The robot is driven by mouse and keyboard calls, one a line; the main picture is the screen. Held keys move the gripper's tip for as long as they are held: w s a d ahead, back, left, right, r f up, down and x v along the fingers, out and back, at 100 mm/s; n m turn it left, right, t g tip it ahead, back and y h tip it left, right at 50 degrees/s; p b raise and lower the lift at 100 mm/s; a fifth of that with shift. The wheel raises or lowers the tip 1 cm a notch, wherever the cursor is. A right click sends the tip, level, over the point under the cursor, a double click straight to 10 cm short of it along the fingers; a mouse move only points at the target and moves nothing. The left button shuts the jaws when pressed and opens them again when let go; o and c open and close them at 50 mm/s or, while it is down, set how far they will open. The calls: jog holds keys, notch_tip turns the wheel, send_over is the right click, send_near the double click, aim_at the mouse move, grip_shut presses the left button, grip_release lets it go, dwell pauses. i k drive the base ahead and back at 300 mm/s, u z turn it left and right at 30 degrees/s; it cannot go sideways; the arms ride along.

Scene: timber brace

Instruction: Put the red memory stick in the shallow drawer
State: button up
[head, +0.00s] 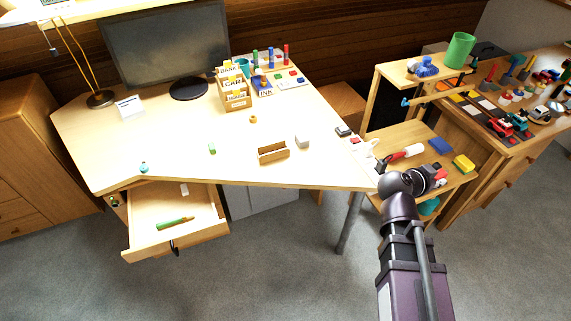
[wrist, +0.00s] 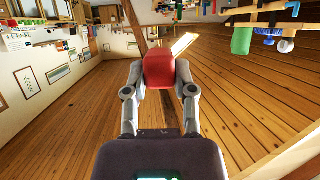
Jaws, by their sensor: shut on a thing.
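My gripper (wrist: 160,88) is shut on a red block-shaped thing (wrist: 159,68), which looks like the red memory stick. The shallow drawer (head: 150,238) is pulled open under the desk's left front. A green and orange pen-like thing (head: 175,223) and a small pale thing (head: 184,189) lie in it. Its front has a dark handle (head: 174,247). The drawer is far to the left of my gripper.
The desk (head: 180,150) holds a monitor (head: 165,45), a card box (head: 235,92), a small wooden tray (head: 273,153), a green block (head: 212,148) and a dark small thing (head: 343,131). A side shelf (head: 440,180) with tools stands right. Floor before the drawer is clear.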

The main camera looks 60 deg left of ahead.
aim_at(156, 209)
jog(key=k, duration=1.7)
jog(key=u, duration=4.55)
jog(key=i, duration=0.1)
jog(key=z, duration=3.4)
jog(key=i, duration=0.15)
jog(key=u, duration=0.35)
